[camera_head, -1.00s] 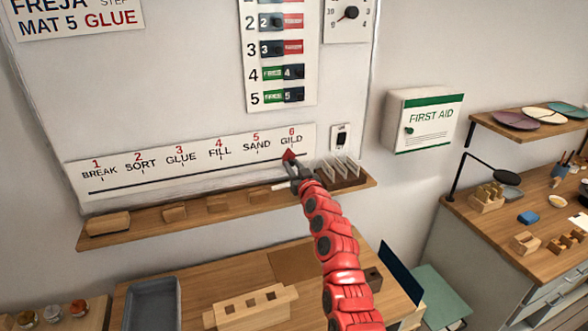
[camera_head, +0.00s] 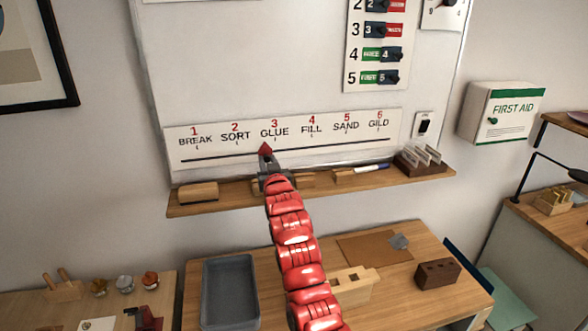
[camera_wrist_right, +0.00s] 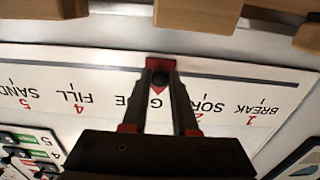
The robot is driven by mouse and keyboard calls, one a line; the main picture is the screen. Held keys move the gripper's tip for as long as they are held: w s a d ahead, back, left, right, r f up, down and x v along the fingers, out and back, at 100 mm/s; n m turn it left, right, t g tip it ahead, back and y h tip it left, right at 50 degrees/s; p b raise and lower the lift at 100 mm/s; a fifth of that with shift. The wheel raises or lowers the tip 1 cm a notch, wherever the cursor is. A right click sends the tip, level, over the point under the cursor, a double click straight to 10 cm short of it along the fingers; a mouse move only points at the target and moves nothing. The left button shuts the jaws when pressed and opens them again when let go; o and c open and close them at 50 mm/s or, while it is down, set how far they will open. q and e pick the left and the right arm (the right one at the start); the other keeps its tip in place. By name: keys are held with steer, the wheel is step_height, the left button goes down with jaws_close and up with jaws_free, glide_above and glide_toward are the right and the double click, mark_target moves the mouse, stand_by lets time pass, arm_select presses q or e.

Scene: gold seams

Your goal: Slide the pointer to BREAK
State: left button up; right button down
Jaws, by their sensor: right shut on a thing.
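The white step strip (camera_head: 370,136) on the board carries BREAK, SORT, GLUE, FILL, SAND and GILD above a dark slot (camera_head: 330,145). The red pointer (camera_head: 265,149) is on the slot just under GLUE, a little to its left, with its tip up. My right gripper (camera_head: 266,158) is shut on the pointer's dark knob. In the right wrist view the fingers (camera_wrist_right: 160,82) close around the round knob, with the red pointer (camera_wrist_right: 160,62) behind it. BREAK is at the strip's left end in the head view. My left gripper is not in view.
A wooden ledge (camera_head: 225,200) runs below the strip, with a wooden block (camera_head: 198,192), a marker (camera_head: 371,167) and a card holder (camera_head: 420,162) on it. A grey tray (camera_head: 230,290) is on the table below. The slot left of the pointer is clear.

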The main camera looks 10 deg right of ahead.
steer(key=a+b, duration=0.4)
steer(key=a, duration=0.2)
steer(key=a+b, duration=0.5)
steer(key=a, duration=0.1)
steer(key=a+b, duration=0.5)
steer(key=a, duration=0.1)
steer(key=shift+s+a+f, duration=0.2)
steer(key=shift+s, duration=0.15)
steer(key=shift+a+r+b, duration=0.1)
steer(key=shift+a+b, duration=0.3)
steer(key=shift+a, duration=0.1)
steer(key=c, duration=0.9)
jaws_free()
steer(key=shift+c, duration=0.2)
steer(key=shift+o, duration=1.2)
steer(key=shift+a, duration=0.15)
